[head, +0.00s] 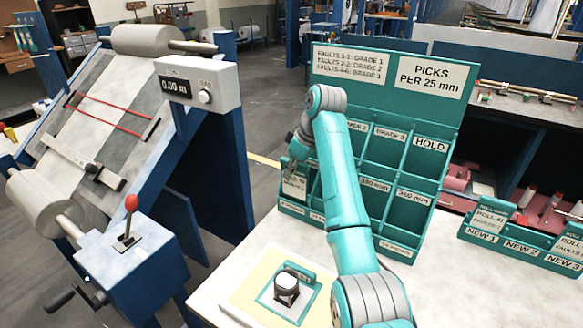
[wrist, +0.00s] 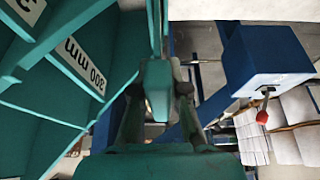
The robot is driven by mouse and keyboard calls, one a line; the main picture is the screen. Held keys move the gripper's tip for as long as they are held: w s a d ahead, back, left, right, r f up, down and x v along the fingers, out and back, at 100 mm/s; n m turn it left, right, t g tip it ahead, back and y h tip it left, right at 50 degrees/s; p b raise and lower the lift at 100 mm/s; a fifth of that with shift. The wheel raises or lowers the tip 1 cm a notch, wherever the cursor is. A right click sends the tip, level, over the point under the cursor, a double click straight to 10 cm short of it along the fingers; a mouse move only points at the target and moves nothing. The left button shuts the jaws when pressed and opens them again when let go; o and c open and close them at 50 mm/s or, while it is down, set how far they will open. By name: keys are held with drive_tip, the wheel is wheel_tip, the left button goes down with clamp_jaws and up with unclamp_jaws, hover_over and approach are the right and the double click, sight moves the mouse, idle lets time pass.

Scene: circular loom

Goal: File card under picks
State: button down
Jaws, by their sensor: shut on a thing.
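My gripper (head: 295,160) is at the left side of the teal card rack (head: 386,75), partly hidden behind my arm. It is shut on a teal card with a white label (head: 293,186), which hangs below the fingers at the rack's left column. I cannot tell whether the card is inside a compartment or in front of it. The wrist view shows the card's teal edge (wrist: 158,88) between the fingers, beside the rack wall and its "300 mm" label (wrist: 83,68). The rack bears a "PICKS PER 25 mm" sign (head: 430,76), and "GRADE 3", "HOLD" and "360 mm" labels.
A holder marked NEW 1 to NEW 3 (head: 506,246) stands at the right with cards in it. A magnifier-like stand (head: 287,288) sits on the table's front. The inspection frame with its red-knobbed lever (head: 130,203) is at the left. The table's right front is clear.

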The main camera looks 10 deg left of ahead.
drive_tip(key=shift+f, duration=1.7)
drive_tip(key=c, duration=1.1)
unclamp_jaws()
drive_tip(key=shift+v, duration=3.8)
